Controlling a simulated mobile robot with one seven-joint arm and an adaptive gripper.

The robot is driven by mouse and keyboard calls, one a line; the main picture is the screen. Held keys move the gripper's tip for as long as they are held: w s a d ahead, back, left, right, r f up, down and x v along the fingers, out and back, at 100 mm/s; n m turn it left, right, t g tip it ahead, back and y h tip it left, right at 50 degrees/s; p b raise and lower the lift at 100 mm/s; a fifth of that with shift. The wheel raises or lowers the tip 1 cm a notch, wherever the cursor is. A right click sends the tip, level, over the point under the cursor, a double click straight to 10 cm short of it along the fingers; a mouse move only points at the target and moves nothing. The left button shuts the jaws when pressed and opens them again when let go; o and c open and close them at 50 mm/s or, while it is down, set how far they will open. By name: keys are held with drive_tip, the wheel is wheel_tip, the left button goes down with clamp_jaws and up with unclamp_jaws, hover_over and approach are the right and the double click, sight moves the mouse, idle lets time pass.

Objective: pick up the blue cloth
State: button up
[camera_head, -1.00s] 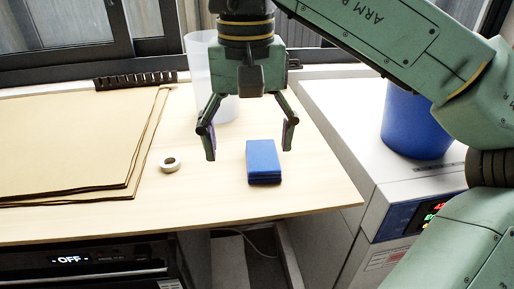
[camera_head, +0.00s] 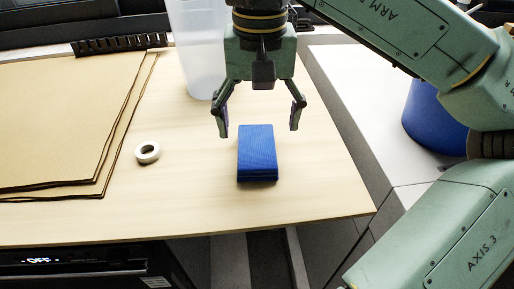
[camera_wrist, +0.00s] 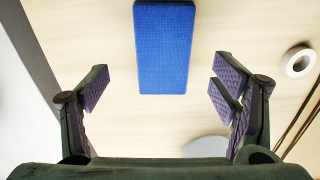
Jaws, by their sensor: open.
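The blue cloth (camera_head: 257,152) is a folded, layered rectangle lying flat on the wooden table, near its front right part. It also shows in the wrist view (camera_wrist: 164,45), at the top middle, ahead of the fingers. My gripper (camera_head: 260,122) is open and empty, pointing down. In the head view its fingertips appear above and behind the cloth, one toward each side. In the wrist view my gripper (camera_wrist: 160,92) has its fingers spread wider than the cloth, with bare table between them. Nothing touches the cloth.
A white tape roll (camera_head: 147,152) lies left of the cloth. Brown sheets (camera_head: 60,120) cover the table's left side. A translucent container (camera_head: 196,60) stands behind the gripper. A blue bin (camera_head: 434,118) stands on the white machine at right. Bare table (camera_head: 195,190) surrounds the cloth.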

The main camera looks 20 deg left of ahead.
sight(257, 145)
drive_tip(key=f, duration=0.3)
drive_tip(key=f+p, duration=0.1)
drive_tip(key=f, duration=0.1)
drive_tip(key=shift+s+a+f, duration=0.1)
drive_tip(key=shift+s+a, duration=0.05)
drive_tip(key=shift+s, duration=0.1)
drive_tip(key=c, duration=1.2)
